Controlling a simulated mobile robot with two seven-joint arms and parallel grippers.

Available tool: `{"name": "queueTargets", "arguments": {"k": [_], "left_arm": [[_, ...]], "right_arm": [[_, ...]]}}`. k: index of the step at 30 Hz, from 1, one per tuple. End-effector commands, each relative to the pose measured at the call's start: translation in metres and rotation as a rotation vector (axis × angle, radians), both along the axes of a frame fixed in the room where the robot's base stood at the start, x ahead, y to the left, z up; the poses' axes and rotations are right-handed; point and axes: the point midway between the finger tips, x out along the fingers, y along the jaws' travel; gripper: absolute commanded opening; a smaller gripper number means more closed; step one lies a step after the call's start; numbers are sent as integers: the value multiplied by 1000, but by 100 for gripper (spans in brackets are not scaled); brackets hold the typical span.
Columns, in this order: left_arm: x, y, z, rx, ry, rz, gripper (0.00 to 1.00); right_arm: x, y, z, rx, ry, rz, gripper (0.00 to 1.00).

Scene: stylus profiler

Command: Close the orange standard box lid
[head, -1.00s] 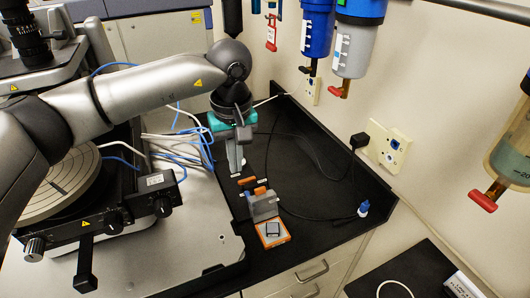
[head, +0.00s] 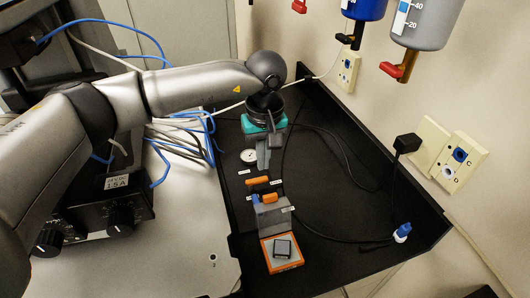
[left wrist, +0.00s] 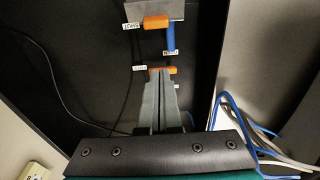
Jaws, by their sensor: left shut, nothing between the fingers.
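The lid also seems to be the grey plate at the top of the left wrist view (left wrist: 170,9). An orange piece (head: 270,197) shows at the lid's upper edge; I cannot tell whether it is attached. My left gripper (head: 262,171) is shut and empty, pointing down behind the lid and apart from it. In the left wrist view its fingertips (left wrist: 161,73) are together.
Another orange piece (head: 257,181) lies close to the fingertips, beside small white labels. A blue piece (head: 256,199) is by the lid. A round white item (head: 248,157) lies farther back.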

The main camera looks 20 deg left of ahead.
Motion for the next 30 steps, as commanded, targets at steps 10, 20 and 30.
{"name": "queueTargets", "arguments": {"k": [10, 20, 30], "left_arm": [[-7, -5, -52, 0, 1, -6, 0], [-28, -19, -46, 0, 0, -2, 0], [-29, -19, -46, 0, 1, 0, 0]], "right_arm": [[6, 0, 12, 2, -12, 0, 70], [7, 0, 21, 1, -13, 0, 70], [6, -1, 21, 0, -12, 0, 70]]}}
